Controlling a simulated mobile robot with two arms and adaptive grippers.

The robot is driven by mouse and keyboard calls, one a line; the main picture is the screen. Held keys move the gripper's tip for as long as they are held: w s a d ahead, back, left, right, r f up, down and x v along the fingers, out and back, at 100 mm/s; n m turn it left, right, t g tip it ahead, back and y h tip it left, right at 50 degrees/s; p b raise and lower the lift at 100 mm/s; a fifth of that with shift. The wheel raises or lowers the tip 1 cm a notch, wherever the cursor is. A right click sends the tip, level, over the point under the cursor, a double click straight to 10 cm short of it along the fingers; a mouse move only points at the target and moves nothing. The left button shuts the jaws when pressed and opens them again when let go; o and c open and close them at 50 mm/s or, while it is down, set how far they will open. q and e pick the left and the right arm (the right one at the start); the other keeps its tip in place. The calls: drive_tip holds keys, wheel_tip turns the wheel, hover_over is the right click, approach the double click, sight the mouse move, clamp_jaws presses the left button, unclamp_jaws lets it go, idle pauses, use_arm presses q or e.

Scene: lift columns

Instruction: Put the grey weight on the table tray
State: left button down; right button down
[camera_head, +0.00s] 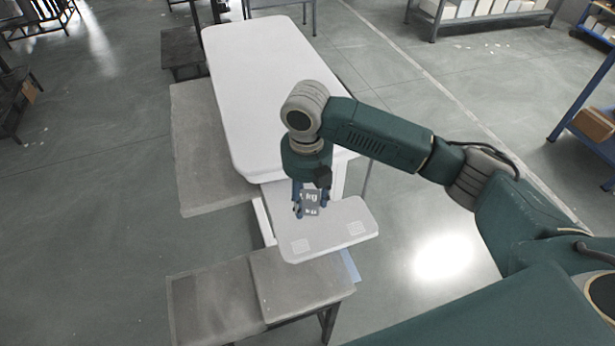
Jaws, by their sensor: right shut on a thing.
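The grey weight (311,203) is a small block with light markings on its face. My right gripper (311,208) is shut on it, pointing down. The weight overlaps the far edge of the small white tray (328,246) in the picture; whether it touches the tray or hangs above it I cannot tell. The tray has rounded corners and two pale printed patches, one at its left and one at its right. It stands at the near end of the long white table (262,85). My left gripper does not show.
Grey benches stand left of the table (205,150) and in front of the tray (300,285). Shelving (480,18) stands at the back, and a blue rack (590,110) is at the far right. The floor right of the tray is open. The white table top is bare.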

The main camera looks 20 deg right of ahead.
sight(307, 198)
drive_tip(key=shift+w+f+p, duration=0.1)
drive_tip(key=shift+f+p, duration=0.45)
drive_tip(key=shift+f, duration=2.85)
drive_tip(key=c, duration=0.9)
unclamp_jaws()
drive_tip(key=shift+f, duration=0.15)
wheel_tip(307, 198, up, 11)
drive_tip(key=b, duration=0.3)
drive_tip(key=shift+a+f, duration=0.15)
drive_tip(key=shift+s+r, duration=0.2)
drive_tip(key=shift+r, duration=0.55)
